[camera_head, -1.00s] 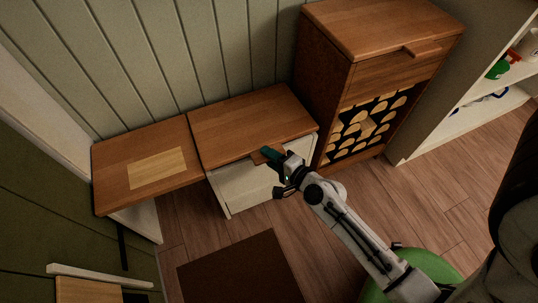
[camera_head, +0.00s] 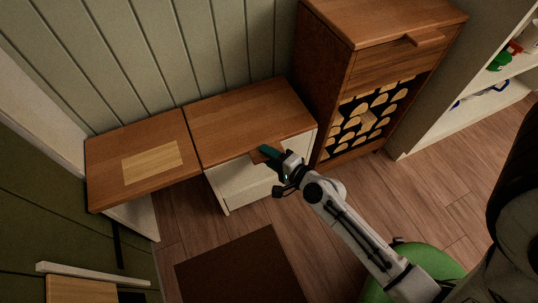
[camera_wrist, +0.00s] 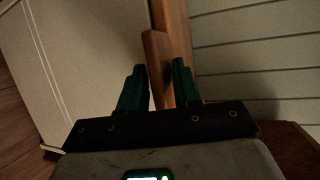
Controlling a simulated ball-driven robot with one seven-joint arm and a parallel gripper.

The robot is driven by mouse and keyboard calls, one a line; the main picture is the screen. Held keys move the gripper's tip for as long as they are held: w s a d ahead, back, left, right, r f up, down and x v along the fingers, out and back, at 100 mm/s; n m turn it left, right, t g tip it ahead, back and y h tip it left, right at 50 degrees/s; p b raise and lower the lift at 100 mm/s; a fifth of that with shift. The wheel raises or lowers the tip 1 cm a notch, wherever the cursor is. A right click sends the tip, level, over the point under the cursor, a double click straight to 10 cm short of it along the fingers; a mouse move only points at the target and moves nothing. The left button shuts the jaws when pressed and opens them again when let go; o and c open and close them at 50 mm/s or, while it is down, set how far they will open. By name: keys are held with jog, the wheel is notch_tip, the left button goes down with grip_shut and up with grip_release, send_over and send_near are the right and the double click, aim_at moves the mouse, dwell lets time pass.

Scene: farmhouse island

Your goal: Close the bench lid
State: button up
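The bench lid (camera_head: 245,112) is a brown wooden panel lying about level on the white bench box (camera_head: 245,183). No clear gap shows between them. A small wooden tab handle (camera_head: 262,158) juts from the lid's front edge, partly covered by my gripper (camera_head: 267,151). In the wrist view the lid shows edge-on and the handle (camera_wrist: 156,55) reaches between the two dark green fingers of my gripper (camera_wrist: 160,80).
A wooden cabinet (camera_head: 382,62) with a log-filled niche stands right of the bench. A wooden top with a pale inlay (camera_head: 150,162) adjoins on the left. A dark mat (camera_head: 240,267) lies on the floor in front. A green round thing (camera_head: 432,262) is beside my arm. White shelves (camera_head: 470,115) stand far right.

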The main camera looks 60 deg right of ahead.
jog(key=v, duration=1)
jog(key=shift+s+b, duration=0.3)
jog(key=shift+s, duration=0.1)
jog(key=shift+r, duration=0.15)
